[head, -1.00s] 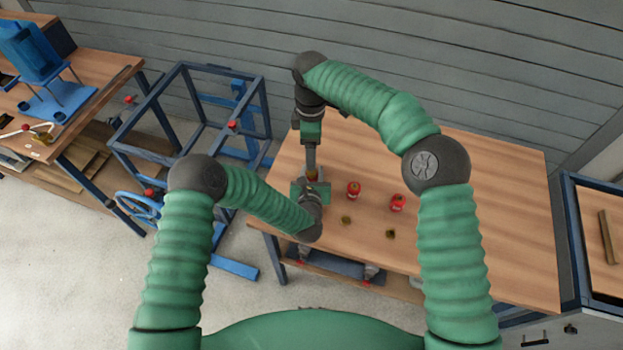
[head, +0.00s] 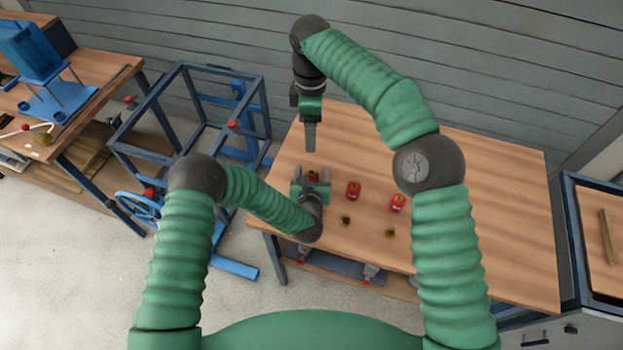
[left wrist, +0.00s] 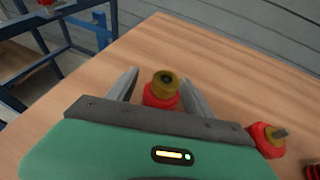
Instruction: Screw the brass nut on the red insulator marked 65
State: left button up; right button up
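A red insulator (left wrist: 160,97) with a brass nut (left wrist: 165,80) on its top stands between the fingers of my left gripper (left wrist: 162,80). A gap shows beside the left finger. In the head view my left gripper (head: 311,181) has its fingers apart around this nut (head: 313,175). My right gripper (head: 310,140) hangs above and behind it, clear of the nut. Its fingers overlap from this side, and nothing shows in them. Two more red insulators (head: 353,190) (head: 398,202) stand to the right. I cannot read any number on them.
Two loose brass nuts (head: 345,220) (head: 390,233) lie in front of these insulators on the wooden table (head: 480,220). The table's right side is clear. A blue frame (head: 190,110) stands to the left, and a grey wall (head: 400,40) is behind.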

pick_arm(q)
jog(key=v, duration=1.7)
jog(key=shift+f, duration=0.1)
